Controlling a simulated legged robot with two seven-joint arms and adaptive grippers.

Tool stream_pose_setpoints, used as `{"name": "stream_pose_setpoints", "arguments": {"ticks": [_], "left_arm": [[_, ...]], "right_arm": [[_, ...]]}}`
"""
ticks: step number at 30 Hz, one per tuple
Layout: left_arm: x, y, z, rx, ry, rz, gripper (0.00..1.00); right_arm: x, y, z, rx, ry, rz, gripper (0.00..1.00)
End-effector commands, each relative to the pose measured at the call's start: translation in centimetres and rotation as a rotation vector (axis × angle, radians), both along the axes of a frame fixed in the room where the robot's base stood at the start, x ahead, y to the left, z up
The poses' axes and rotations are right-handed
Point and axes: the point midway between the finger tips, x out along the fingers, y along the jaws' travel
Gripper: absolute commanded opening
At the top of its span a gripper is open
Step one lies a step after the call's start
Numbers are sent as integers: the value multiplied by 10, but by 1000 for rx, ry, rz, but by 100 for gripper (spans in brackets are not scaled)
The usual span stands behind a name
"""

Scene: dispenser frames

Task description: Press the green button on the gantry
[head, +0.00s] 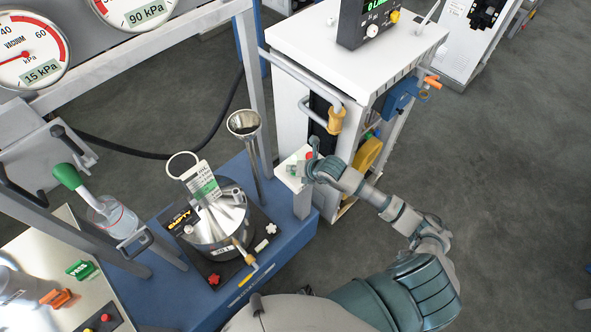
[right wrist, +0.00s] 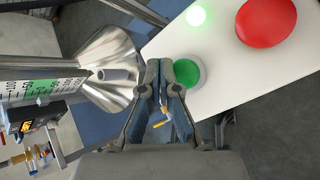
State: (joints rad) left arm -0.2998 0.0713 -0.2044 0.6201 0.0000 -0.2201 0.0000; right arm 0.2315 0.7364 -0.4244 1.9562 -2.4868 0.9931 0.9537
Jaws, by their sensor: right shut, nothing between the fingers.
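The green button (right wrist: 187,72) is a round cap in a pale ring on a white panel (right wrist: 215,62). In the head view this panel (head: 289,178) tops a short grey post at the corner of the blue base. My right gripper (right wrist: 159,66) is shut and empty. Its fingertips are just left of the green button in the right wrist view. I cannot tell whether they touch it or hover above. My right gripper in the head view (head: 308,170) is over the panel and partly hides it. My left gripper is not in view.
A large red button (right wrist: 266,20) and a lit green lamp (right wrist: 196,15) share the panel. A metal funnel (head: 243,124) and a steel pot (head: 217,222) stand left on the blue base (head: 300,228). A white cabinet (head: 287,110) stands behind. Floor at right is clear.

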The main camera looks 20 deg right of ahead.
Motion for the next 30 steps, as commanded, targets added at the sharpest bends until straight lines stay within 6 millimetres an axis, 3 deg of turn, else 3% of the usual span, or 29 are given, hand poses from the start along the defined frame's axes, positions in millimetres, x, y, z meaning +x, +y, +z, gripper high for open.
{"name": "stream_pose_setpoints", "arguments": {"ticks": [10, 25, 30], "left_arm": [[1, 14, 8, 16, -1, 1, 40], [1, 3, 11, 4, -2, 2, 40], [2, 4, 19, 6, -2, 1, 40]], "right_arm": [[-1, -12, 10, 2, 1, 0, 0], [0, -14, 17, 2, 0, 1, 0], [0, -14, 29, 3, -1, 1, 0]]}}
